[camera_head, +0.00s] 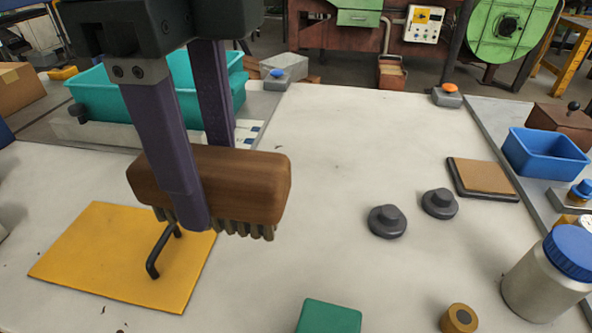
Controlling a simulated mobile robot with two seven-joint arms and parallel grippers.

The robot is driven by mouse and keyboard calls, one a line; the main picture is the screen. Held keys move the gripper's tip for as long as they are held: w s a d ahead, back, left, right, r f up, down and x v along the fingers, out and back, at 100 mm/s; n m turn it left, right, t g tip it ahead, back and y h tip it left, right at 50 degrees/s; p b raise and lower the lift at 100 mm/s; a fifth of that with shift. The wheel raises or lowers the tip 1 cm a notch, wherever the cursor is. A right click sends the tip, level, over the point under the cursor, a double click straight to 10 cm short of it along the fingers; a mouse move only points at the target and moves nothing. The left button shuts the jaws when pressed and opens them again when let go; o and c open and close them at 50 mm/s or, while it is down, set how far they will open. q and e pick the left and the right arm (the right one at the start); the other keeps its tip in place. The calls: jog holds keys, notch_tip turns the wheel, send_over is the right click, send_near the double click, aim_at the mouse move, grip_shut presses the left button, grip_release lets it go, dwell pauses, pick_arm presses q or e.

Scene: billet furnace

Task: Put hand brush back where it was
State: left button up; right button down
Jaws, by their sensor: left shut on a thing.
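The hand brush (245,185) has a brown wooden block with short dark bristles facing down. My left gripper (205,195) is shut on the brush, with one purple finger across its near side and the other behind it. The brush hangs level above the table, over the right part of a yellow mat (95,255). A dark bent bar (155,255) shows at the mat, just below the brush. The brush hides part of the mat's far right side. My right gripper is not in view.
A teal bin (95,92) stands behind the gripper. Two dark round knobs (387,221), a brown pad (482,178), a blue bin (545,155) and a blue-lidded jar (550,275) are at the right. A green block (328,317) lies at the front. The table's middle is clear.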

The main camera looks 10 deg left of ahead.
pick_arm(q)
jog(key=shift+f+b, duration=1.6)
jog(key=shift+f, duration=7.8)
jog(key=shift+f, duration=0.2)
jog(key=o, duration=1.2)
